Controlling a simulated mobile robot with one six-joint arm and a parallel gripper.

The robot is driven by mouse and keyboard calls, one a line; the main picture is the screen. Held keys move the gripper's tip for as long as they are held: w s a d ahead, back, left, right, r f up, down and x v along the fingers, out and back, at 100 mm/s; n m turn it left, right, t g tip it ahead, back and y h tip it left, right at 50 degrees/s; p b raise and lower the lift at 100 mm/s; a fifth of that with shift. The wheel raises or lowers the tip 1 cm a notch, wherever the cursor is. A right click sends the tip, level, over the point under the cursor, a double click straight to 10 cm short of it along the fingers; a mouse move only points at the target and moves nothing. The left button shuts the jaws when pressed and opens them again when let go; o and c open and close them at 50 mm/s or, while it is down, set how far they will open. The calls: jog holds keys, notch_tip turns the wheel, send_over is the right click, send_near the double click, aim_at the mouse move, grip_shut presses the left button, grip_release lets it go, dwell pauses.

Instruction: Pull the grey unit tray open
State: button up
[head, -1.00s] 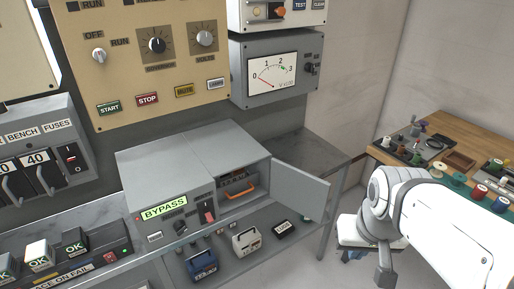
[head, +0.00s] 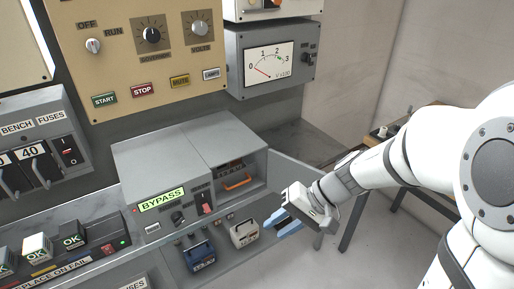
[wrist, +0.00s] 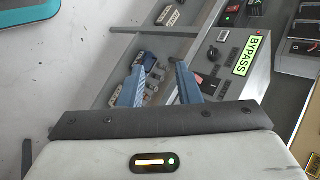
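The grey unit (head: 165,165) sits on the bench with a lit green BYPASS label on its front. Its right bay is open, the door (head: 290,174) swung out to the right. Inside the bay is the unit tray, with an orange handle (head: 238,183) across its front; the tray looks pushed in. My gripper (head: 277,222), with blue fingers, is in front of the bay, lower and to the right of the handle, touching nothing that I can see. In the wrist view the fingers (wrist: 160,68) are apart and empty. I cannot make out the orange handle there.
A blue-dark block (head: 198,252) and a pale block (head: 243,233) stand on the shelf below the unit. A red rocker switch (head: 206,208) is left of the bay. A wooden table (head: 385,135) is behind my arm.

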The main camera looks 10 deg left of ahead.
jog(key=w+a+f+m+t+y, duration=0.3)
jog(key=w+f+t, duration=0.15)
jog(key=w, duration=0.55)
jog(key=w+a+f+m+t+y, duration=0.2)
jog(key=w+f+m+t+y, duration=0.15)
jog(key=w+f, duration=0.4)
jog(key=shift+t+h, duration=0.25)
jog(key=shift+t, duration=0.25)
jog(key=x, duration=0.3)
jog(key=w+x, duration=0.1)
jog(key=x, duration=0.1)
jog(key=r+p+x, duration=0.1)
jog(key=x, duration=0.2)
jog(key=shift+w+d, duration=0.1)
jog(key=shift+w, duration=0.35)
grip_shut()
